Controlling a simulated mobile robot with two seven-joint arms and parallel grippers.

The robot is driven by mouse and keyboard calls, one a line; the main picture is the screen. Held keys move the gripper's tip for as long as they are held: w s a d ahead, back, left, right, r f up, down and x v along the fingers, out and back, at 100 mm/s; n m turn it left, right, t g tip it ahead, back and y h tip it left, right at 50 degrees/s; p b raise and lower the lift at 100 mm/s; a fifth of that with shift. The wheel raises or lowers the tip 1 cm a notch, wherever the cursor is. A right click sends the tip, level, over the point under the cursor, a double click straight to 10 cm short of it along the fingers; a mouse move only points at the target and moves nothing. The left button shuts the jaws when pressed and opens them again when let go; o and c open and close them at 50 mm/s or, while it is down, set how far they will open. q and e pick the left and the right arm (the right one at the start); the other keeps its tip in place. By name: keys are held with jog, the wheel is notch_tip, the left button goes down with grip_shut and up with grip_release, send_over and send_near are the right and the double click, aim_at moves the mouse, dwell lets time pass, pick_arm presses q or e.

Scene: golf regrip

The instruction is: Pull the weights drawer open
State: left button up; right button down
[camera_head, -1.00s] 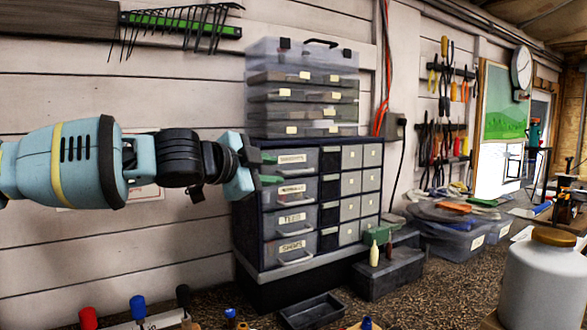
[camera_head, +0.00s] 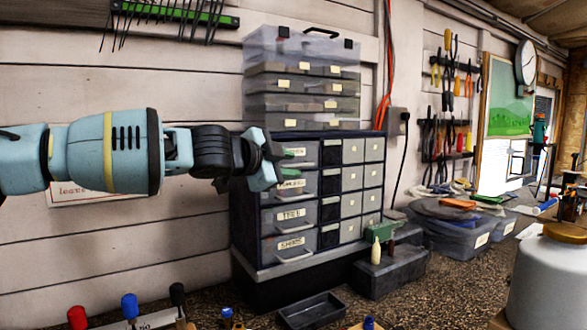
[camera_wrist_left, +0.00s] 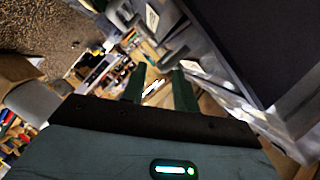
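The dark drawer cabinet (camera_head: 290,258) stands against the wall, with a left column of labelled, clear-fronted drawers. The second drawer's label (camera_head: 292,184) is partly covered by my gripper and I cannot read it surely as weights. The top drawer (camera_head: 308,154) is also partly hidden. My left gripper (camera_head: 288,168) is in front of these two upper drawers, with green fingertips pointing right. In the left wrist view its two fingers (camera_wrist_left: 161,85) are apart, with no object clearly held between them. I cannot tell whether they touch a handle. My right gripper is not in view.
A clear stacked case (camera_head: 302,85) sits on the cabinet. A grey box (camera_head: 390,272) with a small bottle stands at its right foot, and a black tray (camera_head: 312,310) lies in front. A large white jar (camera_head: 548,285) stands at the front right.

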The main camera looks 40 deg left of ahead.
pick_arm(q)
jog(key=shift+x, duration=0.95)
grip_shut()
